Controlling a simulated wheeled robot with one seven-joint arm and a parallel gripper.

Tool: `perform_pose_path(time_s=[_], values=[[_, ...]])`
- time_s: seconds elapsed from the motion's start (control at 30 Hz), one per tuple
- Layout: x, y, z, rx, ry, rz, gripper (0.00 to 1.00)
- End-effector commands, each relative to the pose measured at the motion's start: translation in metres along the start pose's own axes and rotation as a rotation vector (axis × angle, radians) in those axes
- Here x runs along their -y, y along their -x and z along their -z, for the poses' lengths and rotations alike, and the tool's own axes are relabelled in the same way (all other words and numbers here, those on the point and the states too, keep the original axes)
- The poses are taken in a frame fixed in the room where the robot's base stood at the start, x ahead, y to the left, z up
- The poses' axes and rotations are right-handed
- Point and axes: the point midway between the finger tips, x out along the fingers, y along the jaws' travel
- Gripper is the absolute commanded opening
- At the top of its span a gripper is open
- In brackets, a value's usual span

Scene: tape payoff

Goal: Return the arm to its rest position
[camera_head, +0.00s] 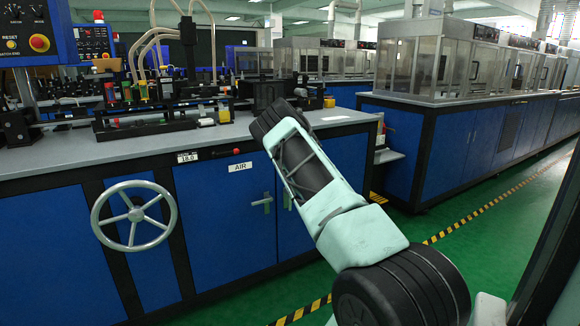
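My pale green arm with black ringed joints rises from the bottom right. It leans up and left in front of the blue workbench (222,147). Its upper visible joint overlaps the front edge of the bench top. I cannot tell whether it touches the bench. My gripper does not show in this view, so its fingers and anything in them are not visible.
A handwheel (134,216) and a door handle (262,201) stick out from the bench front. Fixtures (160,108) crowd its top. Glass-covered machines (455,65) stand at the back right. Green floor (478,222) with striped tape (455,228) lies open at right.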

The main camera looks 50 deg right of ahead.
Motion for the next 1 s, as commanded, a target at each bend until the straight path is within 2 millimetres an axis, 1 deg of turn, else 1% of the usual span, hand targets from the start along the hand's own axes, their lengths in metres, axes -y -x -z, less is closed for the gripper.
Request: perform_pose_path(time_s=[0.03,0.1,0.23,0.37,0.6,0.67,0.77,0.83,0.87,0.9,0.97,1.0], values=[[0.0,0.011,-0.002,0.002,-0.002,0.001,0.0],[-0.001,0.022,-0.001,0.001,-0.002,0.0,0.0],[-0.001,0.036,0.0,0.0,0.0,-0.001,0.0],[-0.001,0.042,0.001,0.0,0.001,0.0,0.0],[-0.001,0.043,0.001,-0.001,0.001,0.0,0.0],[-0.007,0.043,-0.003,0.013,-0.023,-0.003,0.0],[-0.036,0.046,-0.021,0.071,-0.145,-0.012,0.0],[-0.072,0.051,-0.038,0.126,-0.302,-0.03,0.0],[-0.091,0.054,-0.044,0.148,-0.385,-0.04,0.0],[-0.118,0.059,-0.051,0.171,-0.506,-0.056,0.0],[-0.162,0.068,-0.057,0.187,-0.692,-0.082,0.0],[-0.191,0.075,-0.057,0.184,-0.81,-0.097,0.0]])
